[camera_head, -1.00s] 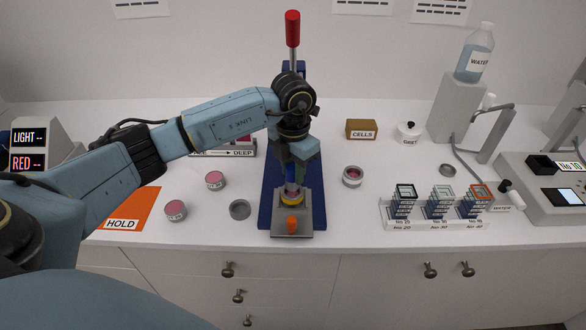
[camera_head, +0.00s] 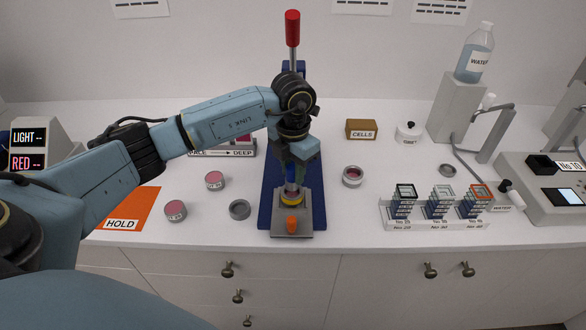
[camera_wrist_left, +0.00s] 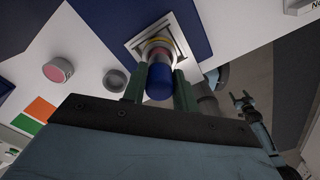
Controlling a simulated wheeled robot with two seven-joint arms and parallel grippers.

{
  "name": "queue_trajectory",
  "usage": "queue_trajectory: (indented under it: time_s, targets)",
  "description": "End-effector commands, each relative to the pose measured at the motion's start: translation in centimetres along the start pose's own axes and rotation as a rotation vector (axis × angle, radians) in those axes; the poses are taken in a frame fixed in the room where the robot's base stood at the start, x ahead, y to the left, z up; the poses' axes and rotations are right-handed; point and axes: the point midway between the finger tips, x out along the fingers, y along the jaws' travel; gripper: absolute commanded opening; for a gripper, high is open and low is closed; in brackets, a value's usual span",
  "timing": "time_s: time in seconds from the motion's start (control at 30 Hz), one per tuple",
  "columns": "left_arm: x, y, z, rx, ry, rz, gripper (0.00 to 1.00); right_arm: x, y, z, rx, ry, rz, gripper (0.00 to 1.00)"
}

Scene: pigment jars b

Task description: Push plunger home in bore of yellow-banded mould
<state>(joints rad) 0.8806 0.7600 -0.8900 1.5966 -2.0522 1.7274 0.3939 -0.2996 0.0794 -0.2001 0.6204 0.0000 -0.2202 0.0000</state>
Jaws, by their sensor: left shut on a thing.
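My left gripper (camera_head: 291,183) points down over the press and is shut on the blue plunger (camera_wrist_left: 159,80). The plunger stands upright, its lower end at the mould; how deep it sits in the bore is hidden. The yellow-banded mould (camera_head: 291,198) stands on the grey plate of the press; its yellow band also shows in the left wrist view (camera_wrist_left: 158,41). The fingers straddle the plunger just above the mould. My right gripper (camera_wrist_left: 243,100) appears small and dark in the left wrist view, away from the mould; its jaws are unclear.
An empty grey ring (camera_head: 239,209) and pink-filled pans (camera_head: 175,210) lie left.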

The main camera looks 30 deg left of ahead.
Motion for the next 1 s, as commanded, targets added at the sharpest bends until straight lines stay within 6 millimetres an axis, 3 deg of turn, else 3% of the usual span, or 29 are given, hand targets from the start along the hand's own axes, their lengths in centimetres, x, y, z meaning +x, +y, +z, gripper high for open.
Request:
queue_trajectory:
  time_s: [1.0]
  targets:
    - [2.5, 0.0, 0.0, -0.001, 0.0, 0.0, 0.02, 1.9, 0.0, 0.2, 0.0, -0.001, 0.0, 0.76]
